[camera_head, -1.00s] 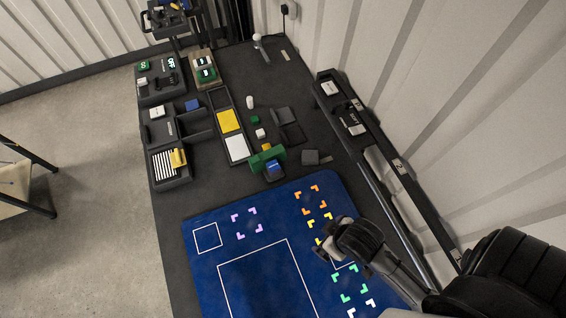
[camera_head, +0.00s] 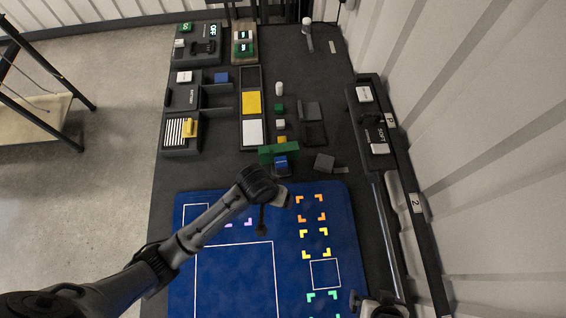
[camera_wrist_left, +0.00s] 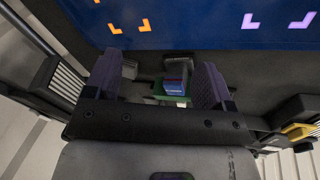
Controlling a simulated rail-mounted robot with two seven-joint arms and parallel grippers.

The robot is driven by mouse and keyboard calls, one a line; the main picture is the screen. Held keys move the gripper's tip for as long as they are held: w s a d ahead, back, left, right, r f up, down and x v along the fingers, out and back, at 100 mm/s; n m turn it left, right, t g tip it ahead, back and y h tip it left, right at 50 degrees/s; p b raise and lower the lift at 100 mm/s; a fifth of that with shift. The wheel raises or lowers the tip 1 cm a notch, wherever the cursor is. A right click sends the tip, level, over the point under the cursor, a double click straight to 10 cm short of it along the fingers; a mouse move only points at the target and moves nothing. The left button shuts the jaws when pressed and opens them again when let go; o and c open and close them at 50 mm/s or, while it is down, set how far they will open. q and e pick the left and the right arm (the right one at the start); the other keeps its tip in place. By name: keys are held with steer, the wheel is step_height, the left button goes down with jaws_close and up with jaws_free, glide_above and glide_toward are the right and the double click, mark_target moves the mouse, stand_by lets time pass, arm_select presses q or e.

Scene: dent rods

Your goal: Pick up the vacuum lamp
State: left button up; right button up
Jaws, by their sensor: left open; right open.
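I cannot tell for sure which thing is the vacuum lamp. A small blue block with a pale label (camera_head: 281,163) sits against a green block (camera_head: 266,156) beyond the mat. In the left wrist view the blue block (camera_wrist_left: 174,84) shows between the fingers, with green beneath it. My left gripper (camera_head: 274,208) is over the mat's far part, apart from the blocks; its fingers (camera_wrist_left: 157,78) are open and empty. My right gripper (camera_head: 376,298) is at the bottom edge, partly cut off, and open.
The blue mat (camera_head: 235,275) has coloured corner marks. Small white and green pieces (camera_head: 279,107) stand behind the blocks. A dark grey block (camera_head: 324,161) lies to the right. A long tray (camera_head: 252,143) and boxes stand at left. A black rail (camera_head: 410,200) runs along the right.

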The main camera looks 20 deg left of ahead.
arm_select(q)
steer(key=w+f+n+b, duration=0.1)
steer(key=w+n, duration=0.1)
steer(key=w, duration=0.5)
step_height(320, 180, up, 2)
steer(key=n+g+y+b, duration=0.2)
steer(key=n, duration=0.1)
glide_above(281, 160)
steer(key=shift+s+d, duration=0.2)
steer(key=shift+s, duration=0.05)
steer(key=shift+w+a+n+y, duration=0.2)
steer(key=shift+w+n+y, duration=0.05)
steer(key=shift+n+y, duration=0.05)
step_height(281, 160, down, 8)
steer(key=shift+w+b, duration=0.1)
steer(key=shift+b, duration=0.35)
steer(key=f, duration=0.4)
steer(key=shift+s+f, duration=0.2)
steer(key=shift+f, duration=0.45)
